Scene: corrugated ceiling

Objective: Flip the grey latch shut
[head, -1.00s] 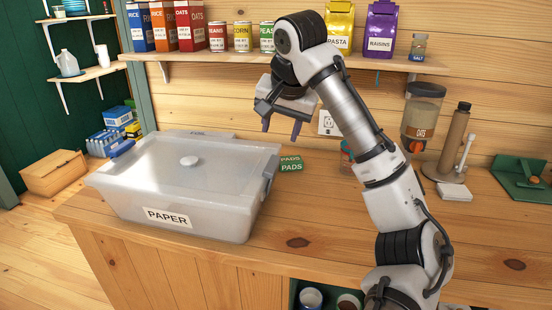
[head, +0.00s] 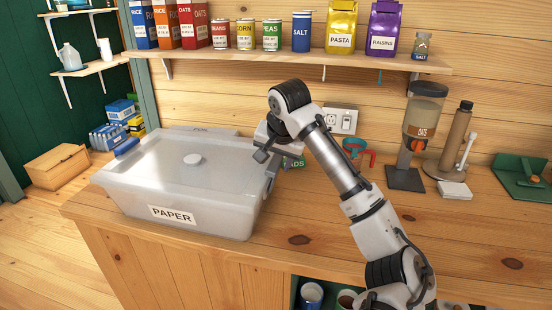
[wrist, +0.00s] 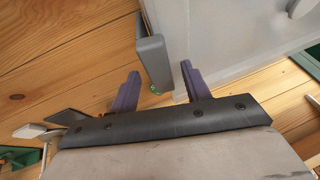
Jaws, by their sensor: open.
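A translucent lidded box labelled PAPER (head: 215,222) stands on the wooden counter. The grey latch (head: 270,181) is on its right side, partly hidden by my arm's end. In the wrist view the grey latch (wrist: 152,58) juts from the box edge as a flat bar. My gripper (wrist: 160,87) is open, with its two purple fingers on either side of the latch's near end in the picture. I cannot tell whether they touch it. In the head view the fingers are mostly hidden beside the box's right end.
A green PADS box (head: 294,164) lies just behind my gripper. A shelf (head: 290,59) with cans and packages runs above. An oats dispenser (head: 420,125) stands to the right. The counter in front of it is clear.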

